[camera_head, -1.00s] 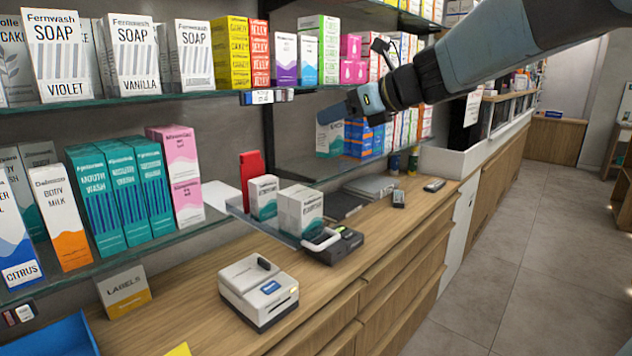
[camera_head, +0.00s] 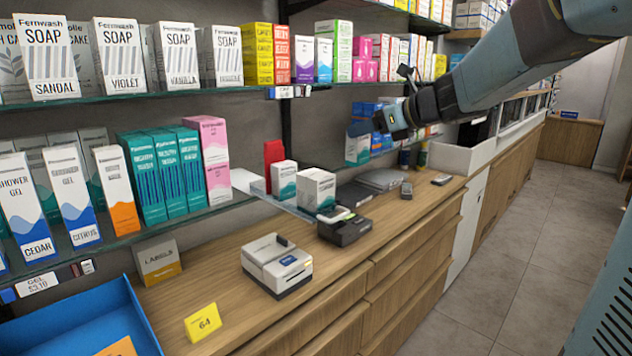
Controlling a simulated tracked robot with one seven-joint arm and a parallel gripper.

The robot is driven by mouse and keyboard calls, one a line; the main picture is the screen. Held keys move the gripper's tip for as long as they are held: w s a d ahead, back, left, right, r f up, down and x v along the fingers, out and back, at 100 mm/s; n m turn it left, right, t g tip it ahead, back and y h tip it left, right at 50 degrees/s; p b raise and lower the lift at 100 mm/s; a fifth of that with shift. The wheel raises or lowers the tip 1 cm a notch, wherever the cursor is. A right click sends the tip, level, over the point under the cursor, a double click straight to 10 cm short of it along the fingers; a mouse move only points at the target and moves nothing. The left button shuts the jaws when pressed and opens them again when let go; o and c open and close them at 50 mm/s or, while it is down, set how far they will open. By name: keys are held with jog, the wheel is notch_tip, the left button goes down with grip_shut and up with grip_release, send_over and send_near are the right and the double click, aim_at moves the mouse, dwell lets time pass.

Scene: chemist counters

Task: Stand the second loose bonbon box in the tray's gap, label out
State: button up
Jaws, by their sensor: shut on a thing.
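My gripper (camera_head: 380,122) is at the upper middle, in front of the far shelf. It appears shut on a small box (camera_head: 357,150) with a dark blue top and a pale and teal front, held above the counter. I cannot read its label, so I cannot tell whether it is a bonbon box. A blue tray (camera_head: 62,318) is cut off at the lower left. An orange item (camera_head: 118,347) shows at its bottom edge. The tray's gap is not clearly visible.
Two white-and-teal boxes, left (camera_head: 283,178) and right (camera_head: 316,188), stand on a thin ledge behind a black card terminal (camera_head: 345,230). A white printer (camera_head: 277,264), yellow "64" card (camera_head: 202,322) and "LABELS" box (camera_head: 158,262) stand on the counter (camera_head: 345,292). Stocked shelves line the left.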

jog(key=w+d+f+m+t+h, duration=0.1)
jog(key=w+d+f, duration=0.3)
jog(key=f, duration=0.8)
jog(key=w+d+f+m+t+h, duration=0.1)
jog(key=w+d+f+m+h, duration=0.2)
jog(key=d+f, duration=0.6)
jog(key=w+d+f+m+t+h, duration=0.1)
jog(key=w+d+f, duration=0.5)
jog(key=f, duration=0.8)
jog(key=shift+w+d+f+m+t+h, duration=0.25)
jog(key=shift+w+f+m+t+h, duration=0.05)
jog(key=shift+m+h, duration=0.3)
